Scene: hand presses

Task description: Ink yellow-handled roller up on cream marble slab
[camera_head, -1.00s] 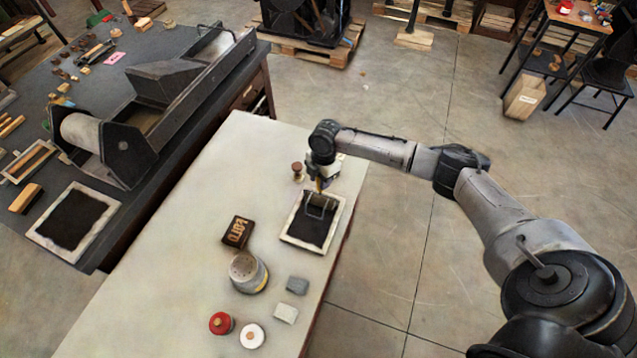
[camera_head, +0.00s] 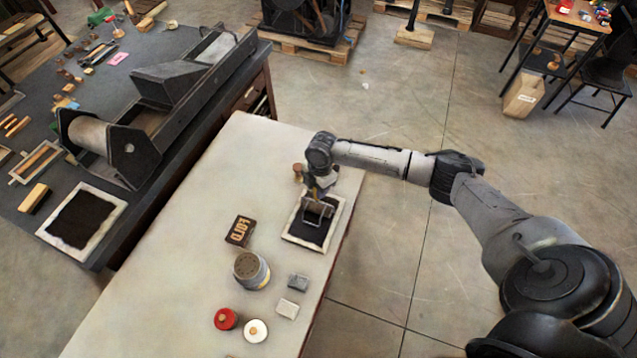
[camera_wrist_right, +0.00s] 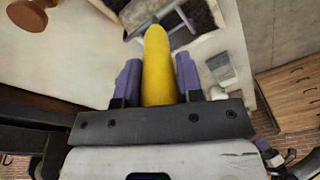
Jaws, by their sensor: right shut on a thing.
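My right gripper (camera_head: 316,186) is shut on the yellow-handled roller (camera_head: 319,208). Its yellow handle (camera_wrist_right: 158,68) stands between the two purple fingers in the right wrist view. The roller's wire frame and dark cylinder are over the black ink on the pale marble slab (camera_head: 303,243), near the slab's middle. The roller looks to be at the ink surface, but I cannot tell whether it touches. The slab's pale edge and dark ink also show at the top of the wrist view. My left gripper is not in view.
A small brown knobbed tool (camera_head: 298,169) stands just beyond the slab. A dark type block (camera_head: 240,231), a tin (camera_head: 251,271), two grey blocks and red and white round containers stand nearer on the pale table (camera_head: 180,270). Another inked slab (camera_head: 50,238) lies on the dark bench.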

